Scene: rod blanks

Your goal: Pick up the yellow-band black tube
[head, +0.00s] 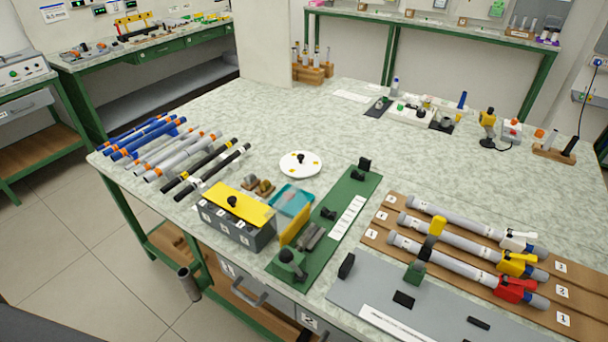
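The yellow-band black tube (200,165) lies on the left part of the speckled worktop, at the right side of a row of tubes. A second black tube (213,171) with pale bands lies close beside it, nearer the grey box. Grey tubes with orange ends (177,158) lie on its other side. Neither of my grippers is in view.
A grey box with a yellow lid (240,205) stands close to the black tubes' near side. A white disc (301,163), a teal tray (291,200) and a green fixture board (325,228) lie to the right. Blue tubes (142,138) lie at far left.

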